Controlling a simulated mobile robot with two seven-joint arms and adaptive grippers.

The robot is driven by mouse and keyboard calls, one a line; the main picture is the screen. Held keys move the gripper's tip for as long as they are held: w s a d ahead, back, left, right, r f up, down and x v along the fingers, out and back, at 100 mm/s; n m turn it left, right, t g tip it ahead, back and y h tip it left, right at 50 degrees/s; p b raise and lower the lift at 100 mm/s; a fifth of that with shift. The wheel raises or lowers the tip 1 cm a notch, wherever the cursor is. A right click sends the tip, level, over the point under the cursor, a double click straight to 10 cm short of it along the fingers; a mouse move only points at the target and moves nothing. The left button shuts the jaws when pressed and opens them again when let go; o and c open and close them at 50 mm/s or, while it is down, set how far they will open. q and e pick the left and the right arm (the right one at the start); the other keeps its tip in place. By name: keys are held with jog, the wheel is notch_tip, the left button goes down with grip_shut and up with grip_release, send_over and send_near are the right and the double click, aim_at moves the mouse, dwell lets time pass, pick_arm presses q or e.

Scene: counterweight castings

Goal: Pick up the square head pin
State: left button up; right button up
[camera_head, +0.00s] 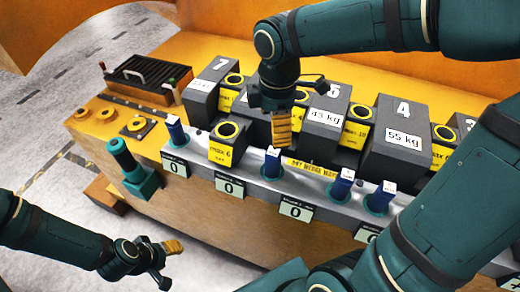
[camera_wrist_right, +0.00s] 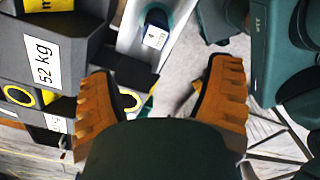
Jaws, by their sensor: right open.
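Several blue square-head pins with pale tops stand upright in teal collars along the grey rail: one at the left end (camera_head: 176,130), one near the middle (camera_head: 272,162), and two further right (camera_head: 342,185) (camera_head: 383,197). I cannot tell which one is meant. My right gripper (camera_head: 281,135) points down just above and behind the middle pin, apart from it. In the right wrist view its orange fingers (camera_wrist_right: 160,95) are spread and empty. A blue pin (camera_wrist_right: 156,30) shows beyond them there. My left gripper (camera_head: 174,246) hangs low at left, away from the rail; its opening is unclear.
Grey numbered weight blocks, including the 55 kg one (camera_head: 400,138), stand close behind the rail. Yellow-fronted blocks with rings (camera_head: 230,143) sit among them. A teal handle-like part (camera_head: 128,160) is at the rail's left end. A dark tray (camera_head: 148,72) stands at back left.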

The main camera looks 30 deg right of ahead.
aim_at(273, 151)
jog(key=shift+w+r, duration=0.15)
jog(key=shift+w, duration=0.15)
jog(key=shift+w+f, duration=0.2)
jog(key=shift+f, duration=0.05)
jog(key=f, duration=0.2)
jog(key=f+b, duration=0.1)
jog(key=f, duration=0.4)
jog(key=shift+s+d, duration=0.1)
jog(key=shift+s, duration=0.15)
jog(key=shift+d+f+b, duration=0.1)
jog(key=shift+f+b, duration=0.75)
jog(key=shift+f, duration=2.3)
pick_arm(q)
jog(key=f, duration=0.2)
jog(key=shift+w+f, duration=0.35)
jog(key=shift+f, duration=0.05)
pick_arm(e)
grip_shut()
